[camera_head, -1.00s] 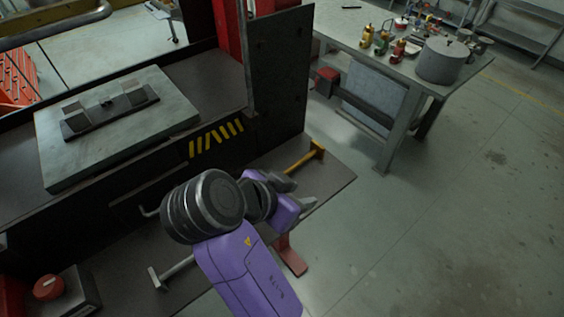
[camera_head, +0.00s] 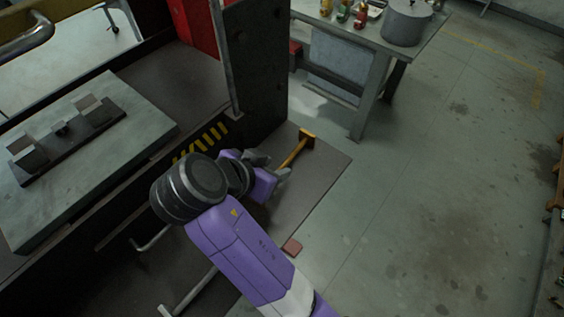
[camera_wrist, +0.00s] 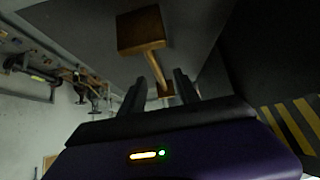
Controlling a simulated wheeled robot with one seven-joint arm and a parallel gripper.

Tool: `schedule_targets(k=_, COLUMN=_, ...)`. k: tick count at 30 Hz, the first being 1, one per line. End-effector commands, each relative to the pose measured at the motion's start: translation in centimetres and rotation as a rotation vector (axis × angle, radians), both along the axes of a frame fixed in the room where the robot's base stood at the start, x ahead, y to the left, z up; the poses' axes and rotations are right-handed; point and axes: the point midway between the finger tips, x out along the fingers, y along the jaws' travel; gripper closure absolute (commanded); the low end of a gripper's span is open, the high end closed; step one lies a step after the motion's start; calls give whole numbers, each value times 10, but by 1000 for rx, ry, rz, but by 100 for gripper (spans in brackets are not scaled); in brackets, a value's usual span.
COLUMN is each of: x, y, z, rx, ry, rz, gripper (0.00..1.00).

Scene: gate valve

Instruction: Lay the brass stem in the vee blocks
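The brass stem (camera_head: 297,149) shows as a golden rod with a blocky head at its far end. It sticks out from my gripper (camera_head: 277,168) in the head view, above the dark plate. In the wrist view the stem's head (camera_wrist: 140,30) is large at the top, and its rod runs down between the two fingers of my gripper (camera_wrist: 161,80).
The grey slab (camera_head: 150,125) lies on the dark bench. A dark upright plate (camera_head: 258,60) stands between the bench and a table (camera_head: 345,30) with bottles and a pot (camera_head: 405,22). A metal handle (camera_head: 155,238) juts from the bench front.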

Motion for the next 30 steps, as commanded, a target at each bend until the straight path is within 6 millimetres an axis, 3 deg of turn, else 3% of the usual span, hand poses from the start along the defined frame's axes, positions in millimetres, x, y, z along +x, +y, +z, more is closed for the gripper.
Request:
schedule_targets(k=7, x=17, y=-14, z=-24, rx=-2, ry=3, rz=-2, gripper=62)
schedule_targets(k=16, x=20, y=-16, z=-28, rx=0, ry=1, rz=-1, gripper=62)
schedule_targets(k=22, x=20, y=-16, z=-27, rx=-1, ry=0, rz=-1, gripper=100)
schedule_targets(k=30, x=20, y=-15, z=-27, rx=-1, ry=0, rz=-1, gripper=100)
